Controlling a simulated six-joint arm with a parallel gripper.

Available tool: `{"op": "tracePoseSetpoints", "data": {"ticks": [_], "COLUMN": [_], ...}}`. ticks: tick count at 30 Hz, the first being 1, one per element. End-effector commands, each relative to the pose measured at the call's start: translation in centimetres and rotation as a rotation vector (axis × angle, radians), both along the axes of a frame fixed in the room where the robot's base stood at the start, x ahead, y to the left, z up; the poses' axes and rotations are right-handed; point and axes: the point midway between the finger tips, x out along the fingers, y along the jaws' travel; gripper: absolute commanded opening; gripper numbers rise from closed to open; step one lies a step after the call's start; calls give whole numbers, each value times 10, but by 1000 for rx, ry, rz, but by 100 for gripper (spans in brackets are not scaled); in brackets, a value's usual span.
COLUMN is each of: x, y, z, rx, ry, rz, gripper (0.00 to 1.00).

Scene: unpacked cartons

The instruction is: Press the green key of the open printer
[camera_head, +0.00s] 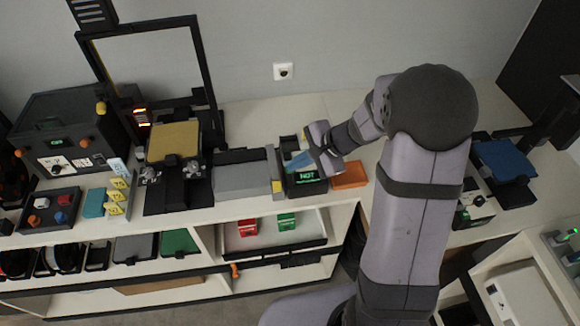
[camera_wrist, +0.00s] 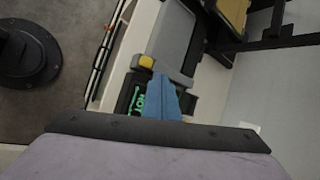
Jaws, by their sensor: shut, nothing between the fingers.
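The open-frame printer with a yellow bed (camera_head: 173,142) stands left of centre under a tall black frame. A second open machine with a blue bed (camera_head: 503,160) stands at the right, partly behind my arm. I cannot make out a green key on either. My gripper (camera_head: 290,165) is shut and empty, its blue fingers pointing left and down above a small black unit with a green "HOT" display (camera_head: 307,176). In the wrist view the shut fingers (camera_wrist: 163,85) cover part of that display (camera_wrist: 139,101); contact cannot be told.
A grey box (camera_head: 241,181) and an upright grey plate with a yellow block (camera_head: 277,186) stand left of the display unit. An orange block (camera_head: 349,176) lies to its right. An enclosed black printer (camera_head: 70,130) stands far left. Red (camera_head: 247,226) and green (camera_head: 286,221) items sit on the shelf below.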

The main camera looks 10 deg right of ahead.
Motion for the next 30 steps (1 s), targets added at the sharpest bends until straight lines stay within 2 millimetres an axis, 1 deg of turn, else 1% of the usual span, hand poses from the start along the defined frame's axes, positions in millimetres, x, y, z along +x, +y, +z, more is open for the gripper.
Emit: {"op": "tracePoseSetpoints", "data": {"ticks": [1, 3, 6, 9, 11, 15, 25, 30], "x": [14, 30, 44, 52, 55, 54, 54, 54], "y": [0, 0, -1, -2, -3, -3, -3, -3], "z": [9, 19, 29, 34, 36, 35, 35, 31], "rx": [30, 73, 125, 164, 183, 192, 192, 192], "ry": [-20, -37, -49, -47, -42, -27, -25, -25], "rz": [-55, -130, -217, -283, -315, -337, -336, -336], "gripper": [0, 0, 0, 0, 0, 0, 0, 0]}}
